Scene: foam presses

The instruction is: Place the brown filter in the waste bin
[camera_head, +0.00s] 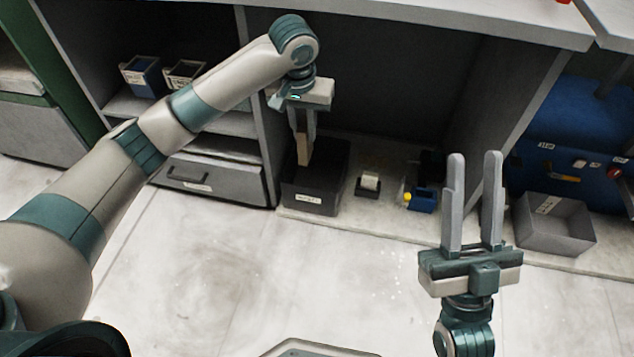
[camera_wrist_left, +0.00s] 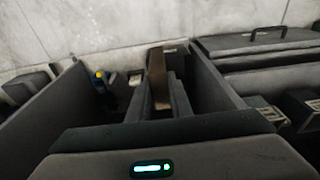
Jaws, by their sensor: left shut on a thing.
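The brown filter (camera_head: 303,148) is a flat tan-brown piece held upright between the fingers of my left gripper (camera_head: 304,135). My left gripper is shut on it, directly above a dark open bin (camera_head: 317,192) with a white label, which looks like the waste bin. The filter's lower end is at about the bin's opening; the head view does not clearly show how deep it is. In the left wrist view the filter (camera_wrist_left: 158,78) stands out past the fingers. My right gripper (camera_head: 473,158) is open and empty, pointing up at the right.
A small dark holder with a cream block (camera_head: 369,181) and a blue-yellow item (camera_head: 420,196) stand right of the bin. A grey open box (camera_head: 553,224) and a blue machine (camera_head: 575,140) are further right. Drawers (camera_head: 207,177) and a shelf with small boxes (camera_head: 143,76) are left.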

